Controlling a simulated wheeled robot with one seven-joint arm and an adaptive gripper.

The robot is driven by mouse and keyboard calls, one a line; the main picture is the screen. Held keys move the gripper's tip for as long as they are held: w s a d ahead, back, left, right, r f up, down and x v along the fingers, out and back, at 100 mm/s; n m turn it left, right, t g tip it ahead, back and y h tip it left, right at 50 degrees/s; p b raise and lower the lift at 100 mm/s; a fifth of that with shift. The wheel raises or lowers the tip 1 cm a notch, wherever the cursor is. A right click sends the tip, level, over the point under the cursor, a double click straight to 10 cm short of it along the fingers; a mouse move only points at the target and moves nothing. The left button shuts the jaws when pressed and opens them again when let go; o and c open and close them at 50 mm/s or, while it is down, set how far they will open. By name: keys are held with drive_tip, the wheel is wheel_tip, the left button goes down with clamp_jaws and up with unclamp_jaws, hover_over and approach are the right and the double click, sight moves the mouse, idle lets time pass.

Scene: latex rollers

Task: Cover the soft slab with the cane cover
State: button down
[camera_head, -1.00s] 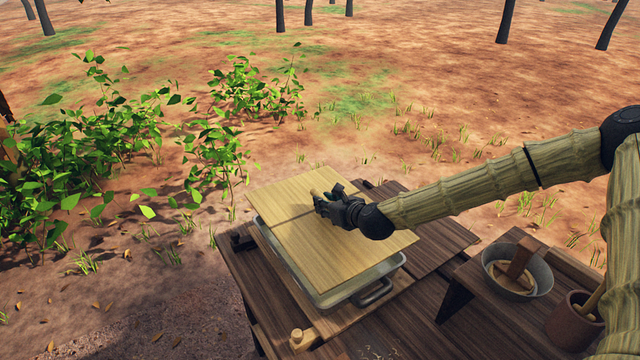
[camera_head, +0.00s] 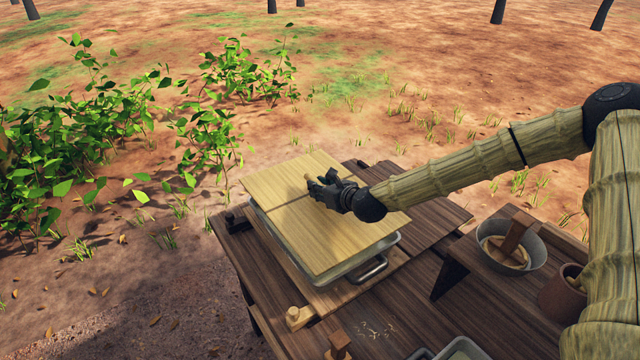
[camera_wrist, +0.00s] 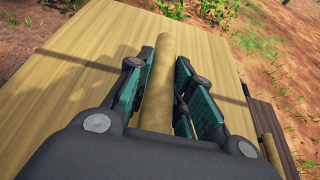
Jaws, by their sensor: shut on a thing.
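The cane cover (camera_head: 335,237) is a flat, pale yellow square panel. It lies over the metal tray (camera_head: 377,252) on the dark wooden table, and only the tray's near rim and a handle show. My gripper (camera_head: 316,184) is over the panel's middle. In the wrist view my gripper (camera_wrist: 160,95) is shut on the panel's round wooden handle (camera_wrist: 157,85), with a teal-padded finger on each side. The cover (camera_wrist: 75,75) fills most of the wrist view. The soft slab is not visible. I cannot tell whether the cover rests fully on the tray.
A metal bowl (camera_head: 531,252) with a wooden tool and a brown cup (camera_head: 560,293) stand at the right. Wooden pegs (camera_head: 299,316) stand at the table's front. Another pale container (camera_head: 462,350) shows at the bottom edge. Leafy bushes (camera_head: 70,130) grow at the left.

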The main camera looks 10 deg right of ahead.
sight(319, 204)
drive_tip(key=shift+w+f, duration=0.2)
drive_tip(key=shift+f, duration=0.8)
drive_tip(key=shift+s+f+b, duration=0.1)
drive_tip(key=shift+f+b, duration=0.35)
drive_tip(key=shift+f, duration=0.25)
drive_tip(key=shift+f+b, duration=1.2)
drive_tip(key=shift+b, duration=0.05)
drive_tip(key=shift+f+b, duration=0.35)
drive_tip(key=shift+b, duration=0.1)
drive_tip(key=c, duration=1.2)
unclamp_jaws()
drive_tip(key=shift+o, duration=0.2)
wheel_tip(319, 204, up, 10)
drive_tip(key=shift+r, duration=0.1)
